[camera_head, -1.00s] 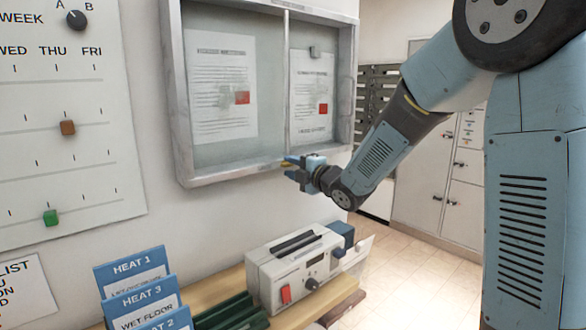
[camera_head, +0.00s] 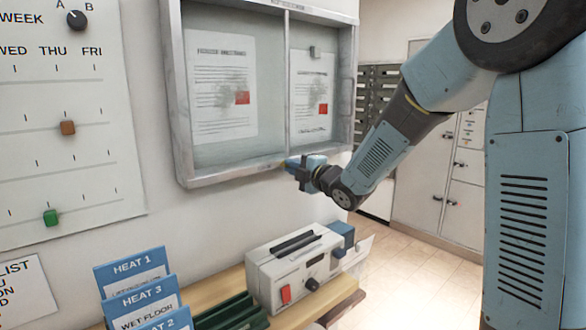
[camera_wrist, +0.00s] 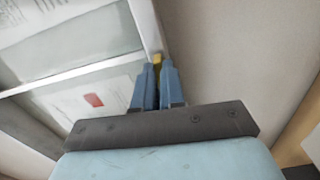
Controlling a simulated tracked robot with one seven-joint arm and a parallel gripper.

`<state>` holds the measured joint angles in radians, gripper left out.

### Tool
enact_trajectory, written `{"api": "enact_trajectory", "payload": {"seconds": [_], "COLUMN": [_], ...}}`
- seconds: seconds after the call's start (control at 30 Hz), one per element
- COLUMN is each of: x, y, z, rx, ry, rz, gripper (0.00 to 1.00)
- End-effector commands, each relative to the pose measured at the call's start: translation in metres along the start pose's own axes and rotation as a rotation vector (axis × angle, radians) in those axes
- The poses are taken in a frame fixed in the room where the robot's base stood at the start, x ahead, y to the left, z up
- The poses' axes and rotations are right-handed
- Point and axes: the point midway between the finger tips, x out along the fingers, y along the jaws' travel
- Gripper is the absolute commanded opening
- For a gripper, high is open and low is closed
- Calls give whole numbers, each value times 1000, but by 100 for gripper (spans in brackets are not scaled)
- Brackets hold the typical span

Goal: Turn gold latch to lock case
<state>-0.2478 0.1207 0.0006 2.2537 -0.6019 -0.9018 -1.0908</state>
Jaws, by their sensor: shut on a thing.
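The wall display case (camera_head: 180,140) has a grey frame, two glass panes and a middle bar. The gold latch (camera_wrist: 157,59) shows as a small yellow piece at the tips of my gripper in the wrist view, by the case frame's lower edge. My gripper (camera_head: 287,165) has blue fingers at the lower edge of the case, just below the middle bar. In the wrist view its fingers (camera_wrist: 156,75) are close together, shut on the latch. Most of the latch is hidden by the fingers, so its exact angle cannot be told.
Below the case a white machine (camera_head: 290,265) with a red switch stands on a wooden shelf, next to blue sign cards (camera_head: 135,268) and a green rack. A calendar board (camera_head: 75,110) hangs at left. The wall between case and machine is clear.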

Motion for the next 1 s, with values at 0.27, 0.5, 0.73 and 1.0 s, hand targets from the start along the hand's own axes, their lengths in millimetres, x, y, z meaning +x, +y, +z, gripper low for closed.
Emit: {"api": "enact_trajectory", "payload": {"seconds": [0.27,0.5,0.73,1.0], "x": [-1,-1,-1,-1], "y": [-4,-5,-5,-6], "z": [0,0,0,0], "rx": [207,436,655,912], "ry": [-2,-3,-4,-6], "rz": [-9,-9,-10,-10], "gripper": [0,0,0,0]}}
